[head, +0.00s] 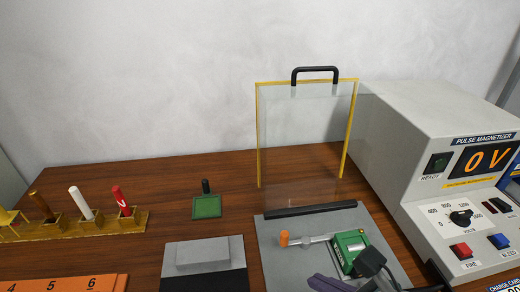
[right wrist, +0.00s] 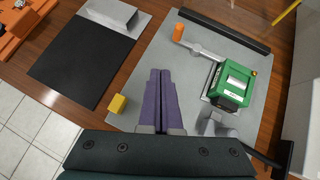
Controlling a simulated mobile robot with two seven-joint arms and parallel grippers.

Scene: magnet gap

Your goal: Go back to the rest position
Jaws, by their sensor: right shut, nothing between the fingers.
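My right gripper (head: 322,284) shows at the bottom edge of the head view, with purple fingers. In the right wrist view its fingers (right wrist: 159,98) lie side by side, shut and empty, above the grey plate (right wrist: 150,70). The green device (right wrist: 232,84) with an orange-tipped lever stands to the right of the fingers; it also shows in the head view (head: 350,247). A small yellow block (right wrist: 118,104) lies left of the fingers near the plate's edge. My left gripper is in neither view.
A clear yellow-edged shield (head: 303,130) with a black handle stands behind the grey plate. The pulse magnetizer (head: 430,150), reading 0 V, stands at the right. A rack (head: 100,222) holds several rods at left. A green pad (head: 206,207) and a black mat (right wrist: 80,60) lie left of the plate.

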